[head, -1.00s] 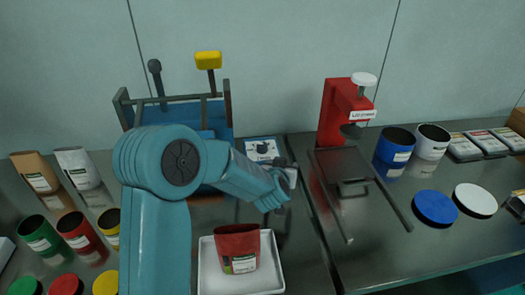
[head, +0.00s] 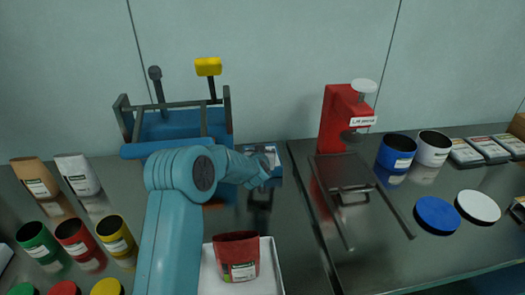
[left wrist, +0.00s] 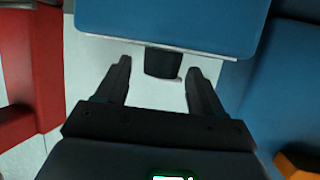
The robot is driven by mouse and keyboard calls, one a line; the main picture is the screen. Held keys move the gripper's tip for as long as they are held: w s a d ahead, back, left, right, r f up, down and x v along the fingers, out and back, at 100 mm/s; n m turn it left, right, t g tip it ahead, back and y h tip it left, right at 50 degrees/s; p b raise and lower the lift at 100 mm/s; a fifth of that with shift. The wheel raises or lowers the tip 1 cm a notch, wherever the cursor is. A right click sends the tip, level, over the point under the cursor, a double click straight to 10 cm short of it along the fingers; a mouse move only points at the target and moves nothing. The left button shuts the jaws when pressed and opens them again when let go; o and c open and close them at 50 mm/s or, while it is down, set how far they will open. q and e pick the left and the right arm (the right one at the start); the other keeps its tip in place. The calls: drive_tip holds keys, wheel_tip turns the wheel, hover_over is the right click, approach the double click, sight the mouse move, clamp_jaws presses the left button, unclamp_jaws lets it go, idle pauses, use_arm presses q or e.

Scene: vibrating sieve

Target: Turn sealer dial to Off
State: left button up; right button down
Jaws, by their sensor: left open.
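A black dial (left wrist: 163,62) stands out from a pale panel (left wrist: 90,60) below a blue surface (left wrist: 165,20) in the left wrist view. My left gripper (left wrist: 160,67) is open, with one finger on each side of the dial; I cannot tell whether they touch it. In the head view the arm reaches over a blue-edged unit (head: 276,151) with a light face at the back of the bench. The wrist hides much of that face, and the dial's setting cannot be read. My right gripper is not in view.
A blue machine (head: 137,151) with a yellow-topped lever (head: 208,67) stands behind the arm. A red press (head: 333,120) stands to the right. A red pouch (head: 236,257) sits in a white tray (head: 273,275) in front. Coloured tubs stand at left and right.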

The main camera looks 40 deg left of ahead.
use_arm(q)
drive_tip(key=shift+x, duration=0.95)
drive_tip(key=c, duration=1)
drive_tip(key=shift+r+p, duration=0.15)
drive_tip(key=shift+p, duration=0.25)
drive_tip(key=n+p, duration=0.1)
drive_tip(key=p, duration=0.1)
drive_tip(key=g+y+p, duration=0.1)
drive_tip(key=p, duration=0.1)
drive_tip(key=shift+d+r+n+y, duration=0.1)
drive_tip(key=shift+r+n+y, duration=0.2)
drive_tip(key=shift+n, duration=0.1)
drive_tip(key=shift+n+g+p, duration=0.3)
drive_tip(key=shift+g+p, duration=0.1)
drive_tip(key=shift+p, duration=0.15)
drive_tip(key=shift+f+n+g+y, duration=0.3)
drive_tip(key=shift+f+y, duration=0.05)
drive_tip(key=shift+y, duration=0.15)
